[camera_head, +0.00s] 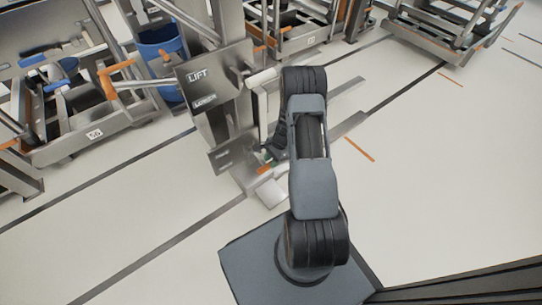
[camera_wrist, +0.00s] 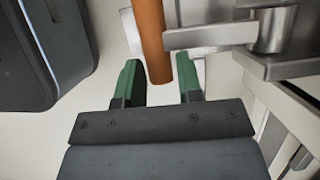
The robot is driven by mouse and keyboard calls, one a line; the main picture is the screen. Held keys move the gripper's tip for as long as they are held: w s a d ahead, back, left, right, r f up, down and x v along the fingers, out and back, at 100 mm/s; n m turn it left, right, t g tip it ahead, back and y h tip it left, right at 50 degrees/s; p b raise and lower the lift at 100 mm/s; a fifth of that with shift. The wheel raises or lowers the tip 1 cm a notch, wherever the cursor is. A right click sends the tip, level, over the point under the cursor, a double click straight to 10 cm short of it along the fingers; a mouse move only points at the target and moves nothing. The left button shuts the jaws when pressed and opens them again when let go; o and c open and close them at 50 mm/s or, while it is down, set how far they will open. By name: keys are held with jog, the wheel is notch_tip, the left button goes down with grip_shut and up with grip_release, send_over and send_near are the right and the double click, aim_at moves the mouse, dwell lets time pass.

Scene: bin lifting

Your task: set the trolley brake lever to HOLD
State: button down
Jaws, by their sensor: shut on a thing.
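An orange lever handle (camera_wrist: 151,38) comes down from the top of the wrist view, beside a grey metal bracket (camera_wrist: 215,35). My gripper (camera_wrist: 160,80) has its two green fingers on either side of the handle's lower end and is shut on it. In the head view my gripper (camera_head: 272,155) is low beside the metal lift post, mostly hidden by my arm. A small orange piece (camera_head: 264,169) shows just below it. A dark plate (camera_head: 226,153) with small labels too blurred to read is left of my gripper. No HOLD mark is legible.
The lift post carries a plate (camera_head: 200,84) marked LIFT and LOWER. A trolley (camera_head: 88,143) with a 56 tag stands at left, a blue bin (camera_head: 163,55) behind. Another trolley (camera_head: 450,30) is at top right. The floor (camera_head: 440,170) at right is clear.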

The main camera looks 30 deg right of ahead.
jog(key=shift+w+a+f, duration=0.1)
jog(key=shift+w+f, duration=0.3)
jog(key=shift+w, duration=0.05)
jog(key=c, duration=1.9)
grip_release()
jog(key=shift+w+a, duration=0.1)
jog(key=o, duration=0.7)
jog(key=shift+d+r, duration=0.1)
jog(key=shift+d, duration=0.1)
jog(key=shift+c, duration=0.2)
jog(key=o, duration=0.9)
jog(key=shift+s, duration=0.2)
jog(key=p+v, duration=0.5)
jog(key=v, duration=0.8)
jog(key=shift+r, duration=0.35)
